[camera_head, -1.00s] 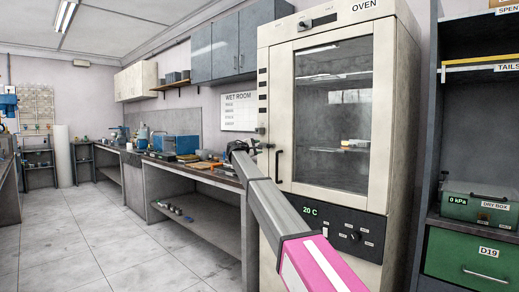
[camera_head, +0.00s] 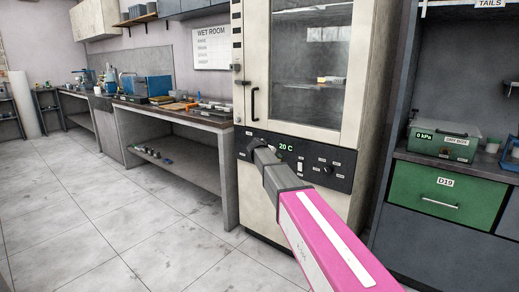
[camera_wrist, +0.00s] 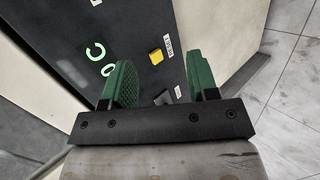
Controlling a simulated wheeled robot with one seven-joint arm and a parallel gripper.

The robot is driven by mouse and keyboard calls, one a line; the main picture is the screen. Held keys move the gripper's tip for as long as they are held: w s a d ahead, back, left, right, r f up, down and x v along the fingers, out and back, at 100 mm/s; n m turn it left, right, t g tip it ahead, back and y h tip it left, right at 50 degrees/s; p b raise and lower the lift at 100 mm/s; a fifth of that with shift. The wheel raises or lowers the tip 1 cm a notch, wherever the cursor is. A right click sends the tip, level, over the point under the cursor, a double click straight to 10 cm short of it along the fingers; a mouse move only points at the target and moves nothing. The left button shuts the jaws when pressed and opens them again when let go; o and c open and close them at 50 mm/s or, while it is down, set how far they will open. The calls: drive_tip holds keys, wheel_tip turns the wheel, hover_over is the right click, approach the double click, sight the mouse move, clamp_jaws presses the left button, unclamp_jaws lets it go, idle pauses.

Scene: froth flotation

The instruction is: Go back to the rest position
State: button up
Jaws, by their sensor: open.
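My gripper (camera_wrist: 160,84) shows in the wrist view with its two green fingers apart and nothing between them. It faces the dark control panel of the oven, where a green display and a yellow switch (camera_wrist: 157,57) show. In the head view my arm reaches forward to the oven's panel (camera_head: 290,155), which reads 20 C. The gripper itself is hidden there behind the arm's end. I cannot tell how far the fingers are from the panel. The oven (camera_head: 363,70) has its glass door closed, with a small item on a shelf inside.
A wet-room bench (camera_head: 215,119) with trays and blue equipment stands at left. A green drawer D19 (camera_head: 443,192) and a green dry box (camera_head: 444,141) are at right. The tiled floor (camera_head: 120,215) at left is clear.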

drive_tip(key=s+d+f+m+g+y, duration=0.2)
drive_tip(key=s+d+f, duration=0.3)
drive_tip(key=s+f, duration=0.45)
drive_tip(key=s+d+f+m+g+y, duration=0.2)
drive_tip(key=s+d+f, duration=0.35)
drive_tip(key=s, duration=0.75)
drive_tip(key=s+f+m+g+y, duration=0.1)
drive_tip(key=s+f, duration=0.3)
drive_tip(key=s, duration=0.5)
drive_tip(key=s+f+m+g+y, duration=0.2)
drive_tip(key=s+f+m, duration=0.1)
drive_tip(key=s, duration=0.6)
drive_tip(key=shift+s+d+f+m, duration=0.2)
drive_tip(key=shift+d+f+m, duration=0.1)
drive_tip(key=shift+f, duration=0.3)
